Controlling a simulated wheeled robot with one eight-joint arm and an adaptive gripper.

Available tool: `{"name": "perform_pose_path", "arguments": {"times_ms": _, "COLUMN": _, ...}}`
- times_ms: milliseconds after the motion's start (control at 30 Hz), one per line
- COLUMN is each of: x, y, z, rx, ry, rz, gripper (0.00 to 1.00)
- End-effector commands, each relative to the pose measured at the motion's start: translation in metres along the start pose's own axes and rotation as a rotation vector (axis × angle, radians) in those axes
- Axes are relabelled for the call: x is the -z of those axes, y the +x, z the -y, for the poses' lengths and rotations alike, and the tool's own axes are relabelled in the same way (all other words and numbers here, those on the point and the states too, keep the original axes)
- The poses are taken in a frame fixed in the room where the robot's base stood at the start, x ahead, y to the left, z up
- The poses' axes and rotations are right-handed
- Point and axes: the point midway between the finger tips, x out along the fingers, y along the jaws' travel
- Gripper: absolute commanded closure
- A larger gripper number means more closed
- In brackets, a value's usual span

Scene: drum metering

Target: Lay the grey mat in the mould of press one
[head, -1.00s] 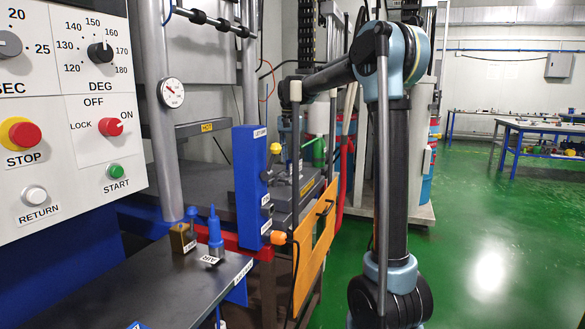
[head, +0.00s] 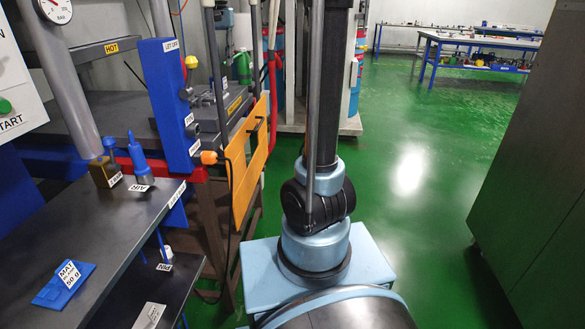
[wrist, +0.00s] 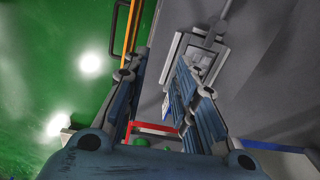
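The mould of the press shows as a dark grey block (head: 212,103) on the press bed, behind the orange gate, in the head view. In the wrist view a grey plate with a handle-like frame (wrist: 203,55) lies beyond my fingers; it seems to be part of the mould. My gripper (wrist: 158,75) has its two blue-grey fingers wide apart, with nothing clearly held between them. The gripper itself is not clear in the head view. I cannot make out the grey mat in either view. A blue holder (head: 52,295) labelled MAT, 50 g, sits on the near dark shelf.
The orange gate (head: 243,178) stands along the press front; its edge also shows in the wrist view (wrist: 131,30). A blue post (head: 168,90) and a blue-topped AIR fitting (head: 140,165) stand nearby. Green floor (head: 420,150) is open to the right, before a dark cabinet (head: 535,170).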

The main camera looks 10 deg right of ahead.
Motion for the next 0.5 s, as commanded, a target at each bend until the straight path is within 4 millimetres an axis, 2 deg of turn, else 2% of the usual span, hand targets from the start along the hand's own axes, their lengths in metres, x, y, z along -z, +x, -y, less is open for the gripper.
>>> {"name": "perform_pose_path", "arguments": {"times_ms": 33, "x": -0.011, "y": 0.005, "z": -0.018, "rx": 0.003, "ry": -0.008, "rz": -0.005, "gripper": 0.74}}
{"name": "perform_pose_path", "arguments": {"times_ms": 100, "x": -0.026, "y": 0.012, "z": -0.038, "rx": 0.007, "ry": -0.026, "rz": -0.013, "gripper": 0.74}}
{"name": "perform_pose_path", "arguments": {"times_ms": 267, "x": -0.059, "y": 0.033, "z": -0.083, "rx": 0.015, "ry": -0.067, "rz": -0.034, "gripper": 0.74}}
{"name": "perform_pose_path", "arguments": {"times_ms": 500, "x": -0.115, "y": 0.076, "z": -0.144, "rx": 0.022, "ry": -0.129, "rz": -0.066, "gripper": 0.74}}
